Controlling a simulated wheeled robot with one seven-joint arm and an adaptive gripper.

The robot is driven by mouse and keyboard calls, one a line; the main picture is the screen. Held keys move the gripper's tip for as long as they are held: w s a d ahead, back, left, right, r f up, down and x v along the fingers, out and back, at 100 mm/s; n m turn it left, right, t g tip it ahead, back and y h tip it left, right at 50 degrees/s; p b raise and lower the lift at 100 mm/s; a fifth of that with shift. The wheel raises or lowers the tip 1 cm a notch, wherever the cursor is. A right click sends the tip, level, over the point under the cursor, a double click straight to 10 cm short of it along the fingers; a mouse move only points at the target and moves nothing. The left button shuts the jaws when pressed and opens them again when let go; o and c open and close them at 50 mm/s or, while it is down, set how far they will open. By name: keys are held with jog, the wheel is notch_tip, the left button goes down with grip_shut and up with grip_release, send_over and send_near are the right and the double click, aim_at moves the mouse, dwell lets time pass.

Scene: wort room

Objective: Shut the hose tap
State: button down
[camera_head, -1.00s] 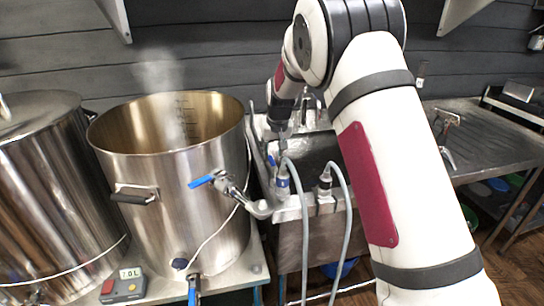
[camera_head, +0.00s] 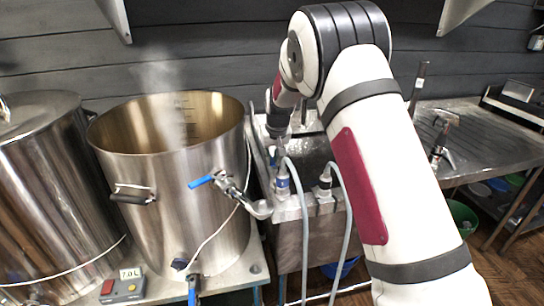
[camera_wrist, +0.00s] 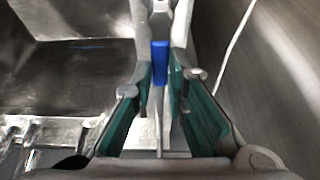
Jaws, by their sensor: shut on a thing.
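The hose tap's blue lever (camera_wrist: 160,62) shows in the wrist view, upright between my fingertips. My gripper (camera_wrist: 161,82) is shut on it, with a green-lined finger on each side. In the head view my gripper (camera_head: 276,138) is low beside the metal basin, right of the open steaming pot. Only a small bit of blue shows under it there, and the tap's body is mostly hidden.
The open pot (camera_head: 215,190) has its own blue-handled valve (camera_head: 203,181) on its right side. Two grey hoses (camera_head: 345,215) rise to fittings at the basin's (camera_head: 300,240) front. A steel counter (camera_head: 490,135) stands at the right.

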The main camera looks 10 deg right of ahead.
jog(key=shift+d+m, duration=0.1)
jog(key=shift+m, duration=0.2)
jog(key=m, duration=0.1)
jog(key=d+m+h, duration=0.1)
jog(key=m, duration=0.1)
jog(key=m+h, duration=0.1)
jog(key=shift+s+d+m+g+b, duration=0.2)
jog(key=shift+d+m+g+b, duration=0.1)
jog(key=shift+b, duration=0.1)
jog(key=m, duration=0.1)
jog(key=d+m+h, duration=0.1)
jog(key=m, duration=0.1)
jog(key=s+m+g, duration=0.1)
jog(key=shift+d+m+b, duration=0.25)
jog(key=shift+m+b, duration=0.05)
jog(key=shift+b, duration=0.05)
jog(key=shift+s+d+m+g+h+b, duration=0.2)
jog(key=shift+s+m+g+b, duration=0.25)
jog(key=shift+m, duration=0.9)
jog(key=shift+s+d+m+g+h+b, duration=0.15)
jog(key=shift+s+m+g+h+b, duration=0.3)
jog(key=shift+m, duration=0.85)
jog(key=shift+s+d+m+g+h+b, duration=0.25)
jog(key=shift+s+m+g, duration=0.35)
jog(key=shift+m, duration=0.75)
jog(key=shift+a, duration=0.1)
jog(key=c, duration=1.6)
grip_release()
jog(key=shift+r, duration=0.1)
